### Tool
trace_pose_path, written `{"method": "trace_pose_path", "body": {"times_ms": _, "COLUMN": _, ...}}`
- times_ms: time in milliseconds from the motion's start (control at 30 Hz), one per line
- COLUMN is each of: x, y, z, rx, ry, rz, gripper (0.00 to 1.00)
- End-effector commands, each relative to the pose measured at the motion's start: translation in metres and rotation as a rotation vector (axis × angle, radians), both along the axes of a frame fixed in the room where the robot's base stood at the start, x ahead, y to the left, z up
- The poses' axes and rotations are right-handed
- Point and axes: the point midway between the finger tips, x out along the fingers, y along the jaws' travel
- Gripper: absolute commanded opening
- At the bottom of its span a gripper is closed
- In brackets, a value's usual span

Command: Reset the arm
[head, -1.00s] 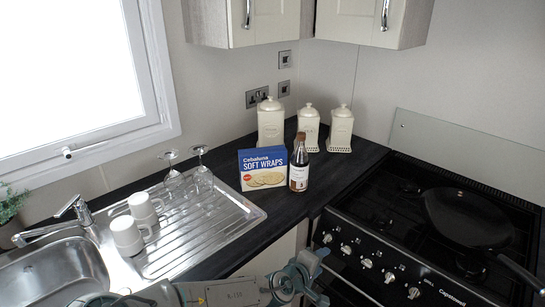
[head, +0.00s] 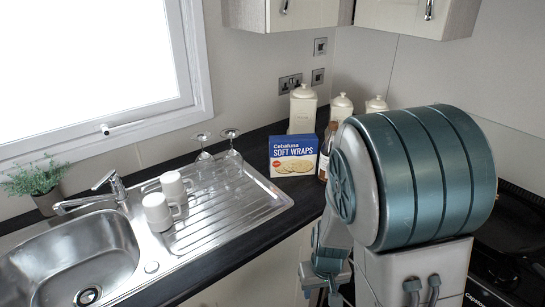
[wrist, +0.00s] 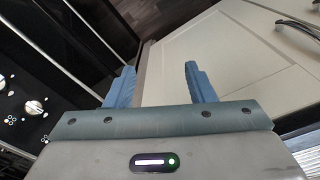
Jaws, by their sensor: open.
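My gripper (wrist: 160,86) shows in the wrist view with its two blue fingers apart and nothing between them. Beyond it are a cream cupboard door and the dark floor. In the head view my raised arm covers much of the right side, hiding most of the stove and part of the counter. The gripper's fingers cannot be made out in the head view.
A blue Soft Wraps box (head: 293,154), a partly hidden bottle (head: 325,160) and cream canisters (head: 303,110) stand on the counter. White mugs (head: 160,210) and glasses (head: 231,145) are on the drainer beside the sink (head: 75,255). A cupboard door (wrist: 225,55) faces the gripper.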

Motion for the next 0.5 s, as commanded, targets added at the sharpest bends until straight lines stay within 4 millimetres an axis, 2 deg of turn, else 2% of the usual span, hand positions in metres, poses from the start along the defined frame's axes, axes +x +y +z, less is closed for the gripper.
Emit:
{"method": "trace_pose_path", "body": {"times_ms": 33, "x": -0.001, "y": 0.002, "z": 0.015, "rx": 0.039, "ry": -0.013, "rz": -0.013, "gripper": 0.49}}
{"method": "trace_pose_path", "body": {"times_ms": 267, "x": -0.015, "y": 0.001, "z": 0.078, "rx": 0.134, "ry": -0.054, "rz": -0.042, "gripper": 0.49}}
{"method": "trace_pose_path", "body": {"times_ms": 500, "x": -0.043, "y": -0.014, "z": 0.14, "rx": 0.131, "ry": -0.13, "rz": -0.072, "gripper": 0.49}}
